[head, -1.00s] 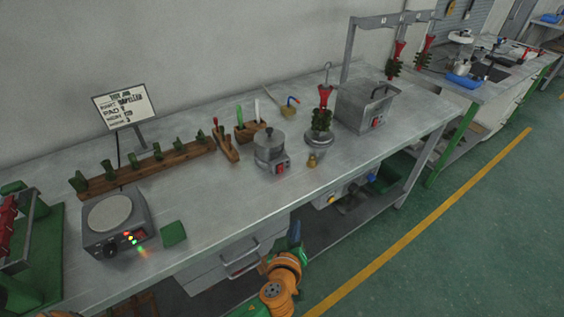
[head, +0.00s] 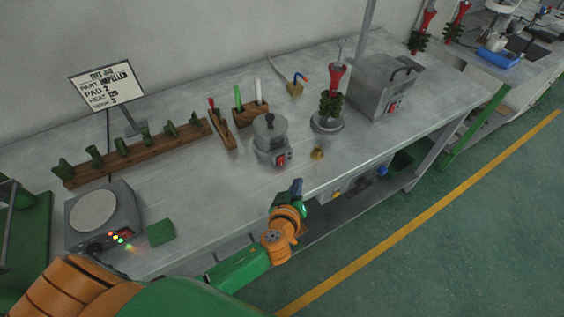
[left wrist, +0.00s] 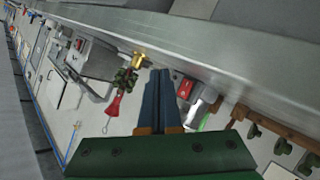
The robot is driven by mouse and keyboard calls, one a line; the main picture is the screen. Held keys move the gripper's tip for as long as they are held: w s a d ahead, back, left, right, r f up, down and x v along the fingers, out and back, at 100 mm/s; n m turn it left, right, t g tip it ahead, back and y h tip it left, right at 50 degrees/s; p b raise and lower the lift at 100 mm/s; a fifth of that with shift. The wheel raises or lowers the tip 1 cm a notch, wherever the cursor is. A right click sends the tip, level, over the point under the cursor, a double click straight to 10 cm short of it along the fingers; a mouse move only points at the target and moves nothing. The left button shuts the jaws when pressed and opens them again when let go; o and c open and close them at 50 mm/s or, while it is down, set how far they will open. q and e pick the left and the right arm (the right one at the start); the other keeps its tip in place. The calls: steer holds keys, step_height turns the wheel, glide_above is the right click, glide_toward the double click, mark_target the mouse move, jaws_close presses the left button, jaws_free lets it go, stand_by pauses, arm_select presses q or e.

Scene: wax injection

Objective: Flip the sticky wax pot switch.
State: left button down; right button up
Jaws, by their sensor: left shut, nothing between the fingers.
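The sticky wax pot (head: 270,131) is a small grey metal pot with a lidded top, on the bench. Its red switch (head: 280,160) is on the front of its base. In the left wrist view the red switch (left wrist: 185,88) shows just right of my fingertips. My left gripper (head: 297,185) is shut and empty, at the bench's front edge, in front of and a little right of the pot, apart from it. The closed fingers (left wrist: 162,75) also show in the left wrist view. My right gripper is not in view.
A small brass piece (head: 317,153) stands close to the pot's right. A green wax tree with a red top (head: 331,95) and a grey box heater (head: 383,88) stand further right. A wooden tool block (head: 250,115) is behind the pot. The bench front (head: 215,215) is clear.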

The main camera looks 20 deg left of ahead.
mark_target(286, 179)
arm_select(q)
steer(key=a, duration=0.1)
steer(key=w+a, duration=0.2)
steer(key=shift+w+a+f+b, duration=0.2)
steer(key=shift+a+f+b, duration=0.05)
steer(key=shift+a+b, duration=0.1)
steer(key=shift+w+a, duration=0.3)
steer(key=shift+w, duration=0.05)
steer(key=shift+w+a, duration=0.1)
steer(key=shift+a, duration=0.05)
stand_by(1.4)
steer(key=shift+w+a, duration=0.15)
steer(key=shift+a, duration=0.05)
steer(key=shift+w+a+b, duration=0.2)
steer(key=shift+a+b, duration=0.05)
steer(key=shift+b, duration=0.05)
stand_by(0.7)
steer(key=shift+f, duration=0.1)
steer(key=shift+s+d, duration=0.5)
steer(key=shift+d, duration=0.1)
